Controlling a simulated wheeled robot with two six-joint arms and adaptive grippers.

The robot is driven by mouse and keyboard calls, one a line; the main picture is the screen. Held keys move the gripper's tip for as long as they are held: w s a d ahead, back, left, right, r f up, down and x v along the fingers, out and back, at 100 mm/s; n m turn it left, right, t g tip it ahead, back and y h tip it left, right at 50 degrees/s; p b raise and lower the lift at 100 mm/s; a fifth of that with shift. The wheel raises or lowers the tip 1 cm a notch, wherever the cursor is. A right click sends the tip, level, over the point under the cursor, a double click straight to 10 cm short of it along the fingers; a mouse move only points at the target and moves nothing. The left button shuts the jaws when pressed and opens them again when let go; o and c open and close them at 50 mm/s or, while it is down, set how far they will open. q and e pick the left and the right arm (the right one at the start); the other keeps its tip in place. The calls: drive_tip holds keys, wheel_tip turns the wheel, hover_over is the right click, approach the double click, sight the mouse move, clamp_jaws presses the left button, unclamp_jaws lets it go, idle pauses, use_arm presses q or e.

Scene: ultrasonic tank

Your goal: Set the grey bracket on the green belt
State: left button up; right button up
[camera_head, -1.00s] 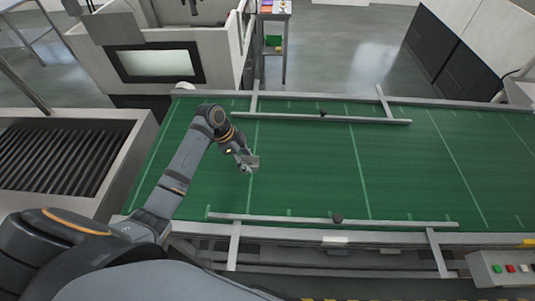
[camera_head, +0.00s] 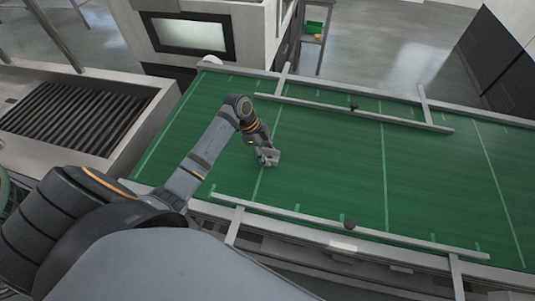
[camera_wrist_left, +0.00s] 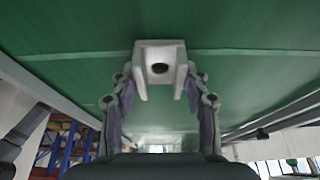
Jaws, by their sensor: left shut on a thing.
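The grey bracket (camera_wrist_left: 160,58) is a light angled piece with a dark hole, held between the fingertips of my left gripper (camera_wrist_left: 161,92) in the left wrist view. In the head view the bracket (camera_head: 272,156) shows small at the end of my left arm. My left gripper (camera_head: 266,153) is shut on it over the left part of the green belt (camera_head: 330,150). I cannot tell whether the bracket touches the belt. My right gripper is not in view.
Metal guide rails run along the far side (camera_head: 350,112) and near side (camera_head: 350,228) of the belt. A grey roller unit (camera_head: 75,120) stands at the left. A white machine with a window (camera_head: 188,33) stands behind. The belt right of my gripper is clear.

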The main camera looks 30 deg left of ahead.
use_arm(q)
drive_tip(key=o, duration=1.3)
drive_tip(key=shift+s+a+f, duration=0.1)
drive_tip(key=shift+s+a, duration=0.05)
drive_tip(key=shift+o, duration=0.4)
drive_tip(key=shift+r, duration=0.25)
drive_tip(key=b+v, duration=0.3)
drive_tip(key=v, duration=0.8)
drive_tip(key=shift+a+r, duration=0.2)
drive_tip(key=shift+r, duration=0.15)
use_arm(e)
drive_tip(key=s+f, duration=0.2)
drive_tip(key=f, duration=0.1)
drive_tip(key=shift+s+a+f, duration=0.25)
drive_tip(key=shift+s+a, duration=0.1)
